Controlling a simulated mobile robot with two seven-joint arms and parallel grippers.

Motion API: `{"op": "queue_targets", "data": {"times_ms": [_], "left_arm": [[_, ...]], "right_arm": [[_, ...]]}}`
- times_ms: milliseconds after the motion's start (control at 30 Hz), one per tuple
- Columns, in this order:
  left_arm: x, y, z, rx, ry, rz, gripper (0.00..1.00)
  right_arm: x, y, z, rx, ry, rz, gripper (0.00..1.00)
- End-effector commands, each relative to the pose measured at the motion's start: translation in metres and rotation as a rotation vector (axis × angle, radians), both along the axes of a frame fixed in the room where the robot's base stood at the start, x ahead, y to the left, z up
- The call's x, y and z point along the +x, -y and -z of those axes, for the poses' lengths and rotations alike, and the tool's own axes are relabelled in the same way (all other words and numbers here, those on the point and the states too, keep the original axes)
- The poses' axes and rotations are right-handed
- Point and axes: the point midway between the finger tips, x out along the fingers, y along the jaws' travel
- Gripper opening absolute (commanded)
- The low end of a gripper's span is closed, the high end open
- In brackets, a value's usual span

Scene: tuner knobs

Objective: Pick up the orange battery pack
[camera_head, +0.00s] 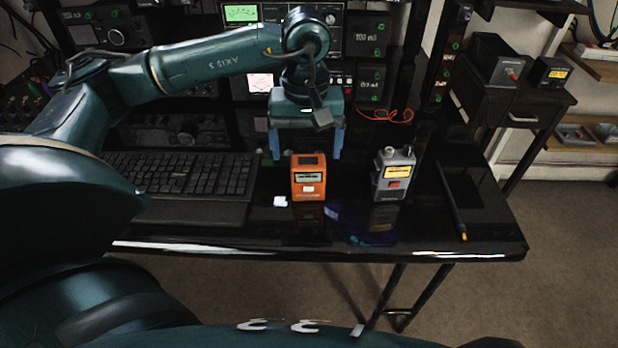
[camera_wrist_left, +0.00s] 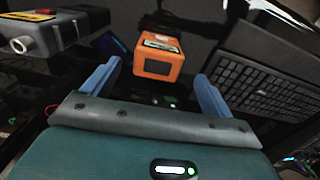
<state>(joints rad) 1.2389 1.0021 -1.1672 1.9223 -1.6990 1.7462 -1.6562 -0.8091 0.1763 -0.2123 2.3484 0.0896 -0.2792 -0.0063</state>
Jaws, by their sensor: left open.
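The orange battery pack (camera_head: 308,178) stands upright on the black desk, right of the keyboard, with a small display on its front. My left gripper (camera_head: 306,157) is open, with its blue fingers just above and behind the pack in the head view. In the left wrist view the pack (camera_wrist_left: 159,54) lies ahead of the fingers, in the gap between them and apart from both. The left gripper (camera_wrist_left: 165,85) holds nothing. My right gripper is in neither view.
A grey handheld device (camera_head: 394,174) stands right of the pack. A black keyboard (camera_head: 180,175) lies to the left. A dark rod (camera_head: 451,203) lies at the desk's right side. Racks of instruments (camera_head: 320,25) rise behind the desk. A white scrap (camera_head: 280,201) lies near the pack.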

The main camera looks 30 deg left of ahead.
Motion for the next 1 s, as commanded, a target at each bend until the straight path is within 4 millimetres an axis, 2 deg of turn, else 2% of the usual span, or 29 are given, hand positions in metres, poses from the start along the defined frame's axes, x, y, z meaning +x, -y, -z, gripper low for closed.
{"op": "queue_targets", "data": {"times_ms": [100, 300, 600, 867, 1000], "left_arm": [[0.000, 0.000, 0.017, 0.000, -0.002, 0.000, 0.85], [0.000, 0.001, 0.030, -0.002, -0.002, 0.000, 0.85], [0.001, 0.002, 0.072, -0.003, -0.003, 0.001, 0.85], [0.002, 0.002, 0.075, -0.004, 0.000, 0.001, 0.85], [0.002, 0.002, 0.075, -0.004, 0.000, 0.001, 0.76]], "right_arm": [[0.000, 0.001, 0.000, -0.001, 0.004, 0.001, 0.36], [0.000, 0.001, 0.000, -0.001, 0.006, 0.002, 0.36], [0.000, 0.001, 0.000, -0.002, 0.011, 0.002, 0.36], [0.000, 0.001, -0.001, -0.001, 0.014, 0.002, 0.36], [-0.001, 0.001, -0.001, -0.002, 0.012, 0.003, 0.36]]}}
